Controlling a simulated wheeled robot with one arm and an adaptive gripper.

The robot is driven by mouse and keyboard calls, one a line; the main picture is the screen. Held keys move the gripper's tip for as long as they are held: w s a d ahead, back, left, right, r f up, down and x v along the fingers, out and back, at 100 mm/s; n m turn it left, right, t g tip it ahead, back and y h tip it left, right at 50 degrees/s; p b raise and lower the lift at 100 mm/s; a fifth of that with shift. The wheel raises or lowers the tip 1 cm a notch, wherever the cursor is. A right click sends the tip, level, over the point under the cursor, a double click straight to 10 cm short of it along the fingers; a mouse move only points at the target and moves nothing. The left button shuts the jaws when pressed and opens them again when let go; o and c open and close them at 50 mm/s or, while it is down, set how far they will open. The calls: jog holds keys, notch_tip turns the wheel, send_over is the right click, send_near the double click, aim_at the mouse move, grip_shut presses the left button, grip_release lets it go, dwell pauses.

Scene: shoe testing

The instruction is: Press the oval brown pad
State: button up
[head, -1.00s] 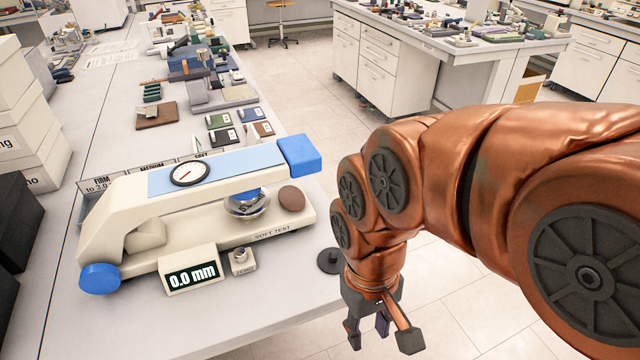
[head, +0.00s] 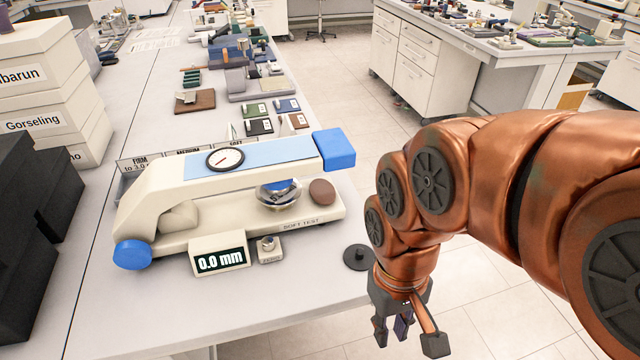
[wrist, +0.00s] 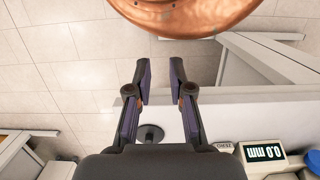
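The oval brown pad (head: 322,192) sits on the right end of the cream soft-test device (head: 190,232), just right of a metal cup (head: 279,194) and below the blue block at the arm's end. My gripper (head: 408,340) hangs to the right of the bench's front edge, lower right of the pad and well apart from it. In the wrist view my gripper (wrist: 160,72) has its two fingers apart with nothing between the tips. The pad does not show in the wrist view.
A display (head: 220,255) reads 0.0 mm, with a small knob block (head: 269,249) beside it. A round black piece (head: 357,257) lies near the bench edge by my arm. Stacked boxes (head: 45,95) stand at the left. Floor is clear at the right.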

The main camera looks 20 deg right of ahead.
grip_shut()
dwell(1.1)
